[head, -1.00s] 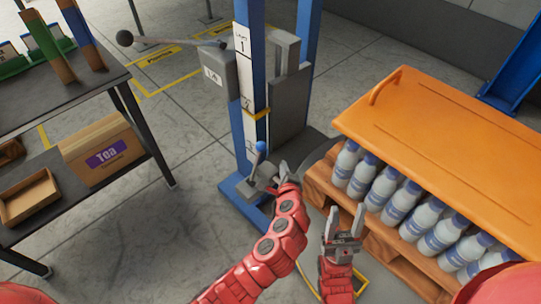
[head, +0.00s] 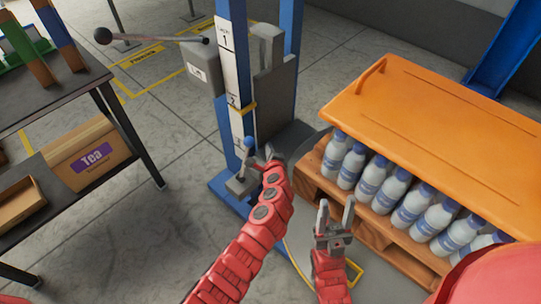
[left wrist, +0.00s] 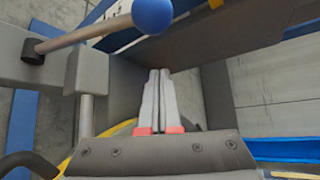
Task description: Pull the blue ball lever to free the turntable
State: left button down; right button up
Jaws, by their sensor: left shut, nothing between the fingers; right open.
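The blue ball (head: 249,142) tops a thin grey lever that rises, slightly tilted, from a grey block at the foot of the blue column. In the left wrist view the ball (left wrist: 153,16) is near the top edge, with its rod running left to a dark pivot. My left gripper (head: 267,154) is just right of the ball in the head view. Its fingers (left wrist: 160,85) are shut, empty, and below the ball in the wrist view. The grey round turntable (head: 290,138) shows partly behind my left gripper. My right gripper (head: 335,216) is open and empty, lower right.
An orange-lidded case (head: 430,140) with several bottles (head: 385,190) stands on a wooden pallet at the right. A long black-ball lever (head: 150,37) sticks out left from the column (head: 236,75). A dark shelf table (head: 55,95) with a Tea box (head: 88,155) is at left.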

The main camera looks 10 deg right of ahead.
pick_arm(q)
jog(key=shift+w+a+r+p, duration=0.15)
jog(key=shift+a+r+p, duration=0.2)
jog(key=shift+a, duration=0.5)
jog(key=shift+w+a+r+p, duration=0.2)
jog(key=shift+a+r, duration=0.2)
jog(key=shift+a, duration=0.45)
